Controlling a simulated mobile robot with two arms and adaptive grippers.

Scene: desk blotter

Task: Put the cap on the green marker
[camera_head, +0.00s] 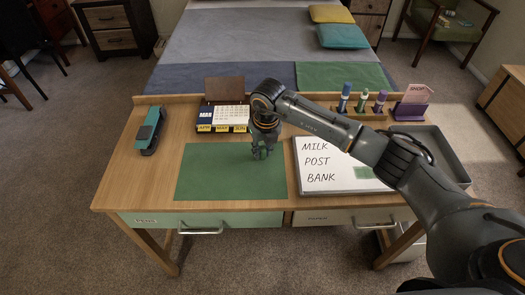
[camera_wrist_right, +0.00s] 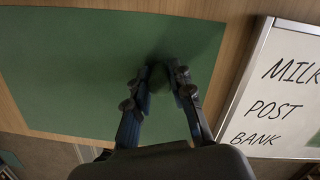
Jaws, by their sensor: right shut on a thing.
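The green marker (camera_head: 363,100) stands in the wooden rack between the blue marker (camera_head: 344,97) and the purple marker (camera_head: 379,102). My right gripper (camera_head: 262,153) is low over the green blotter (camera_head: 205,170). In the right wrist view, its fingertips (camera_wrist_right: 160,85) are close around a small dark green thing (camera_wrist_right: 160,79), which looks like the cap. It blends into the blotter and is partly hidden by the fingers, so its outline is hard to tell. My left gripper is not in view.
A whiteboard (camera_head: 316,155) with writing lies right of the blotter, under my right arm. A grey tray (camera_head: 448,160) is at the desk's right. A calendar (camera_head: 225,116) stands behind the blotter. A teal stapler (camera_head: 148,130) lies at left. The wood around the stapler is clear.

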